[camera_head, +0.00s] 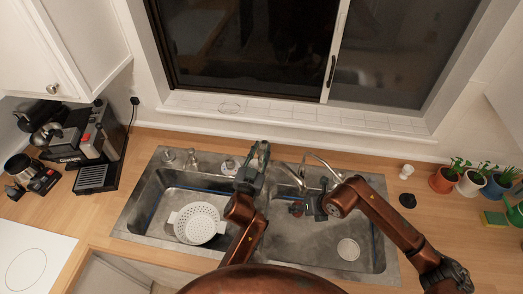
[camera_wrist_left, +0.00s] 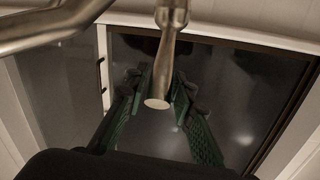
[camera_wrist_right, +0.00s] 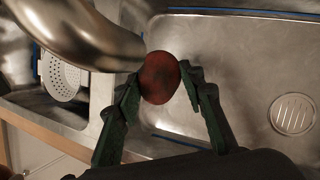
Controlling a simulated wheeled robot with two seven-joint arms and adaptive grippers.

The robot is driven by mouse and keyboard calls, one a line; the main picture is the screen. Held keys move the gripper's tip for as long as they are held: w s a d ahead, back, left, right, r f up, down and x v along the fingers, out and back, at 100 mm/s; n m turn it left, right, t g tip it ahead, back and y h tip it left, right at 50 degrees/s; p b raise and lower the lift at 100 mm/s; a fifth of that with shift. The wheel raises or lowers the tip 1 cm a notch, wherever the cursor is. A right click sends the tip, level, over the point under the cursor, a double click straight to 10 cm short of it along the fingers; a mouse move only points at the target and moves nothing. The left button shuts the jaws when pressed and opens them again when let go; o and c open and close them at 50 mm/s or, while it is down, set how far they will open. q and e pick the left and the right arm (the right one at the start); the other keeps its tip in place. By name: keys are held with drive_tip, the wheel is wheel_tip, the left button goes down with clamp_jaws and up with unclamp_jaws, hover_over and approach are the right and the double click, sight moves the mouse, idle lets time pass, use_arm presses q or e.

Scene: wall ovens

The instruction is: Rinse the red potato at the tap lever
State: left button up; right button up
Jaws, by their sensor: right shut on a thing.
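The red potato (camera_wrist_right: 159,78) is between the fingertips of my right gripper (camera_wrist_right: 160,86), which is shut on it above the right sink basin. In the head view the right gripper (camera_head: 308,206) is in that basin, with the potato small and dark beside it. The metal tap spout (camera_wrist_right: 85,38) passes close to the potato in the right wrist view; I cannot tell whether water runs. My left gripper (camera_head: 258,155) is raised behind the sink's middle. In the left wrist view the tap lever (camera_wrist_left: 166,65) stands between its parted fingers (camera_wrist_left: 163,90), touching unclear.
The left basin holds a white colander (camera_head: 199,223). The right basin has a round drain (camera_head: 348,249). A coffee machine (camera_head: 92,145) stands at the left, and potted plants (camera_head: 472,182) and a sponge (camera_head: 494,219) at the right. The window (camera_head: 270,45) is behind the sink.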

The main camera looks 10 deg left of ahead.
use_arm(q)
clamp_jaws()
idle(0.3)
drive_tip(key=shift+w+r+g, duration=0.3)
drive_tip(key=shift+r, duration=0.25)
drive_tip(key=shift+w+g, duration=0.1)
drive_tip(key=shift+g, duration=0.2)
drive_tip(key=shift+o, duration=2.1)
unclamp_jaws()
